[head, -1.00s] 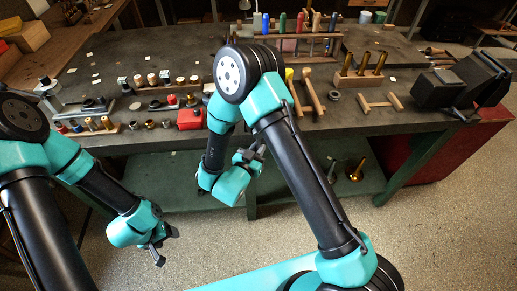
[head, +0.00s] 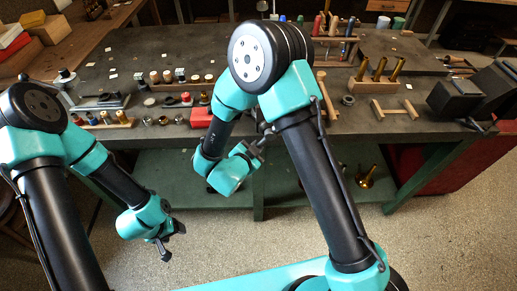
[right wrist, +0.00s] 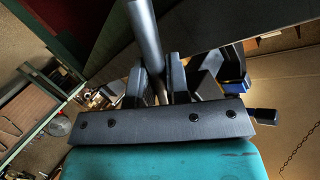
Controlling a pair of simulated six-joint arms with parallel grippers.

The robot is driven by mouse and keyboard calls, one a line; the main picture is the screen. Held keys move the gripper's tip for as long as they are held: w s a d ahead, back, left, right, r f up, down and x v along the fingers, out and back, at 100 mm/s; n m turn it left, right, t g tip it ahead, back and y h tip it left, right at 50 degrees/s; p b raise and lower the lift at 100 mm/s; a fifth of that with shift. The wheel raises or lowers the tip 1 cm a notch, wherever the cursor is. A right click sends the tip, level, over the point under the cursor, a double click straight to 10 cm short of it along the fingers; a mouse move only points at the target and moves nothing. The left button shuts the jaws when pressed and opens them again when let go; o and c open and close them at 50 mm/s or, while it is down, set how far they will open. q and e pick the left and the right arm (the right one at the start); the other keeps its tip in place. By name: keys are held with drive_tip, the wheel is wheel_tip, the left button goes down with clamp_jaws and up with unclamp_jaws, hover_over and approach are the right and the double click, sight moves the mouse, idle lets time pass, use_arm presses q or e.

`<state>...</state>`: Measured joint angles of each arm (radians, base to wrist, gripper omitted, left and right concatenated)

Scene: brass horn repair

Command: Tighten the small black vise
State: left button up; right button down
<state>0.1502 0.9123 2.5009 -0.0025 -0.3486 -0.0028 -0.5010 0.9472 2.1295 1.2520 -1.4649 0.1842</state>
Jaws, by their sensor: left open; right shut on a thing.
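A black vise (head: 468,95) with a bar handle is on the right end of the bench. A smaller dark object (head: 66,76) stands at the bench's left end; it is too small to tell whether it is a vise too. My right gripper (head: 260,140) is at the bench's front edge, far from both. In the right wrist view its dark fingers (right wrist: 180,87) are shut by a grey rod (right wrist: 146,38); it seems to be the held thing, but its ends are unclear. My left gripper (head: 168,242) is open and empty, low in front of the bench.
The bench top carries a red block (head: 201,117), a wooden rack with brass pieces (head: 378,72), a wooden frame (head: 395,110) and a tool rack (head: 335,35). Brass horn parts (head: 367,176) stand on the green lower shelf (head: 300,187). The floor in front is clear.

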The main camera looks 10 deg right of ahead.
drive_tip(key=shift+s+a, duration=0.1)
idle(0.3)
drive_tip(key=c, duration=1.1)
unclamp_jaws()
drive_tip(key=shift+r, duration=0.1)
drive_tip(key=v, duration=1.7)
drive_tip(key=shift+s+r, duration=0.15)
drive_tip(key=shift+c, duration=0.3)
